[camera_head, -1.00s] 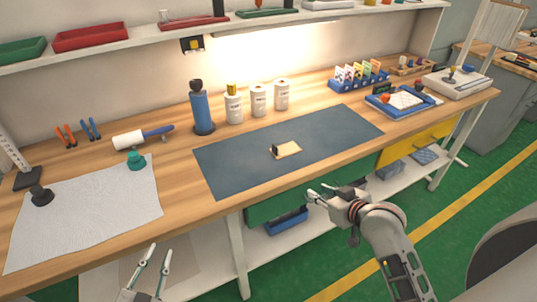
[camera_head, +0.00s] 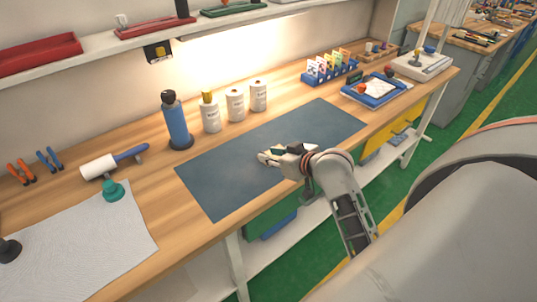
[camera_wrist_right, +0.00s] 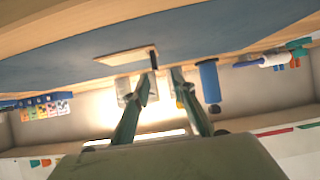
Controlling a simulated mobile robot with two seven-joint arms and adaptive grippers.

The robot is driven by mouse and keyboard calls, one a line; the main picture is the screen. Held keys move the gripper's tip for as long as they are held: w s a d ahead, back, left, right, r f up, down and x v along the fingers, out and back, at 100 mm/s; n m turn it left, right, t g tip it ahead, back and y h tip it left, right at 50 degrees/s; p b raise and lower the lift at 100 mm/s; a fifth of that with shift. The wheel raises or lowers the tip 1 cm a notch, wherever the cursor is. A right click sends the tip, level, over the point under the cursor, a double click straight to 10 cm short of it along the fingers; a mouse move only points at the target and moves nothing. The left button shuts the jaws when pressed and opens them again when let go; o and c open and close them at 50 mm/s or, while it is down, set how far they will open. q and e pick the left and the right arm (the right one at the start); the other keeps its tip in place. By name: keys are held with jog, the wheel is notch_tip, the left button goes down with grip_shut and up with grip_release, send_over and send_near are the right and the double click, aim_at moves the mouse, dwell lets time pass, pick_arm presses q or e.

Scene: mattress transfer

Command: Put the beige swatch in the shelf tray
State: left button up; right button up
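The beige swatch (camera_wrist_right: 122,59) lies on the dark blue mat (camera_head: 235,185), with a small black upright tab at one edge. My right gripper (camera_wrist_right: 161,72) is open in the right wrist view, its fingertips close to the tab; I cannot tell whether they touch. In the head view my right gripper (camera_head: 263,157) is over the mat and hides most or all of the swatch. Trays stand on the upper shelf, among them a red one (camera_head: 40,56). A blue tray (camera_head: 278,226) sits under the bench, partly hidden. My left gripper is out of view.
White bottles (camera_head: 235,105) and a blue bottle (camera_head: 176,122) stand behind the mat. A card rack (camera_head: 330,71) and a blue-rimmed tray (camera_head: 373,92) stand right. The mat's left part is clear.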

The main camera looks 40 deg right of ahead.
jog(key=x, duration=0.5)
jog(key=shift+w+d+f, duration=0.1)
jog(key=shift+d+f, duration=0.2)
jog(key=shift+f, duration=0.15)
grip_shut()
